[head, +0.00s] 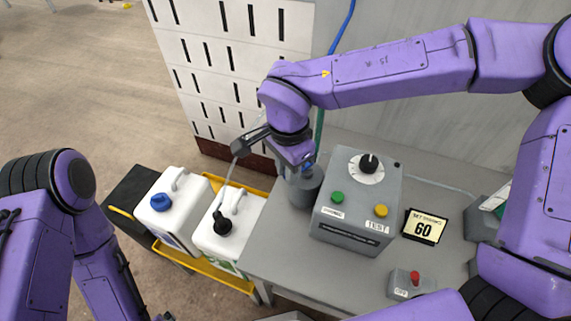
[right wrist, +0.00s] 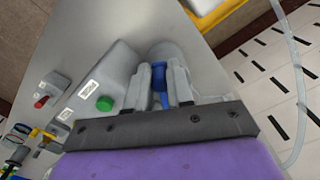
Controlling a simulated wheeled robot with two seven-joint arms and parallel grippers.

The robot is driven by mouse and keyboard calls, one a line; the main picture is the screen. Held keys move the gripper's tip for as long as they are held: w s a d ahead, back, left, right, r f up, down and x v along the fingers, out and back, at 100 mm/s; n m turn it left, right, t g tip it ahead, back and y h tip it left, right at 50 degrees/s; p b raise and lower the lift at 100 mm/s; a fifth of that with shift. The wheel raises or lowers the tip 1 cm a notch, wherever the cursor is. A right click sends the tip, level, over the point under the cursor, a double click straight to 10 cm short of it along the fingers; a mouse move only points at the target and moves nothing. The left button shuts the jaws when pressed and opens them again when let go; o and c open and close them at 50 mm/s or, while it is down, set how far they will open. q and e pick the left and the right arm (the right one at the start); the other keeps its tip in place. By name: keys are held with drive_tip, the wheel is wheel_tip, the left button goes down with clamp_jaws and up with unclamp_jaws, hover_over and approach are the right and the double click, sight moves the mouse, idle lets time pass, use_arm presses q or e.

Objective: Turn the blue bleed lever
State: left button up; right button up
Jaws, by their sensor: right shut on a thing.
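The blue bleed lever (right wrist: 160,70) shows between the fingers in the right wrist view. It sits at the top of a grey cylinder (head: 304,190), left of the grey control box. My right gripper (right wrist: 163,82) is shut on the lever, pointing down at it. In the head view the purple wrist covers most of the lever, and only a little blue shows by the fingers (head: 306,168). My left arm is at the lower left of the head view, its gripper out of sight.
The grey control box (head: 352,225) has green and yellow buttons and a black dial. A display (head: 424,227) reads 60. A red-button box (head: 410,284) stands at the table's front. Two white canisters (head: 176,213) stand in a yellow tray at left. A clear hose (right wrist: 297,90) runs nearby.

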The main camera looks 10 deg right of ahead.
drive_tip(key=shift+s+d+r+p, duration=0.1)
drive_tip(key=shift+s+d+p, duration=0.2)
drive_tip(key=shift+s+p, duration=0.1)
drive_tip(key=shift+o, duration=0.4)
drive_tip(key=shift+s+d, duration=0.1)
drive_tip(key=shift+s, duration=0.1)
drive_tip(key=shift+o, duration=0.4)
drive_tip(key=shift+s+d+p, duration=0.3)
drive_tip(key=shift+s+p, duration=0.05)
drive_tip(key=shift+p, duration=0.2)
drive_tip(key=o, duration=0.4)
drive_tip(key=shift+s+d, duration=0.1)
drive_tip(key=o, duration=1.1)
drive_tip(key=shift+d, duration=0.2)
drive_tip(key=shift+o, duration=0.2)
drive_tip(key=shift+a, duration=0.15)
